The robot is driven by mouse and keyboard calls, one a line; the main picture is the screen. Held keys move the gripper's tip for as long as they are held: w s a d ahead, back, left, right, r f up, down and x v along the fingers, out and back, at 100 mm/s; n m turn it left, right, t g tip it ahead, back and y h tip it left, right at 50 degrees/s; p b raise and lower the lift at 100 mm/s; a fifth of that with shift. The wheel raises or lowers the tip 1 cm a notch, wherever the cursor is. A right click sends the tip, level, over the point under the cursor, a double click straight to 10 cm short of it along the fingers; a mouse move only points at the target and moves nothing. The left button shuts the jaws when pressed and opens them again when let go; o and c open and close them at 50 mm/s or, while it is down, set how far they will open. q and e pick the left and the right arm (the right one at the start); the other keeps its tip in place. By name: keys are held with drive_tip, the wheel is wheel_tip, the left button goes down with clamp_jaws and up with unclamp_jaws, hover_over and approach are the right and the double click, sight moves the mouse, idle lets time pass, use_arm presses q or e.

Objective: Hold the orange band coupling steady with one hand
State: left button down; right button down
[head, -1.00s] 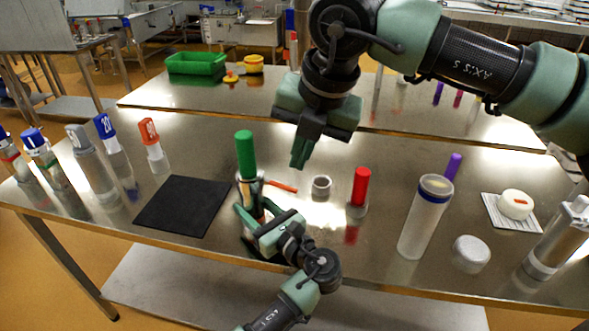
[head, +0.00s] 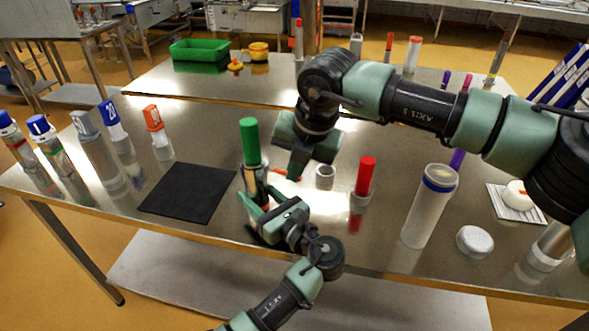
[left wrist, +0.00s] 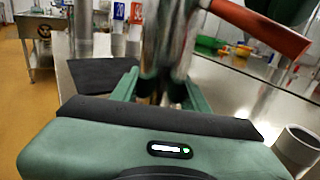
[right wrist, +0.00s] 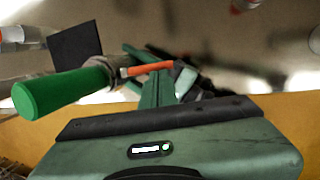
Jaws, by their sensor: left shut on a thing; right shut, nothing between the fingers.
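The coupling (head: 255,181) is an upright metal cylinder with a green handle (head: 249,141) on top and an orange lever (head: 279,171) out to the right. In the left wrist view the metal body (left wrist: 163,50) stands between my left fingers. My left gripper (head: 256,203) is shut on its lower part from the front; the fingers hide any band there. My right gripper (head: 295,174) is shut and empty, pointing down by the lever's outer end. In the right wrist view the orange lever (right wrist: 145,69) passes close to its fingertips; I cannot tell whether they touch.
A black mat (head: 188,193) lies to the left. A metal ring (head: 325,176), a red-handled piece (head: 365,176) and a tall clear tube (head: 428,208) stand to the right. Several capped cylinders line the left edge. The front edge of the table is close to my left gripper.

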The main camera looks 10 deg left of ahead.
drive_tip(key=shift+d+f+y, duration=0.1)
drive_tip(key=shift+f+y, duration=0.3)
drive_tip(key=shift+y, duration=0.2)
wheel_tip(320, 180, down, 4)
drive_tip(key=y, duration=0.6)
drive_tip(key=shift+r+m+y, duration=0.25)
drive_tip(key=shift+m+y, duration=0.05)
drive_tip(key=shift+m, duration=0.1)
drive_tip(key=shift+f, duration=0.25)
drive_tip(key=shift+r, duration=0.15)
idle(0.4)
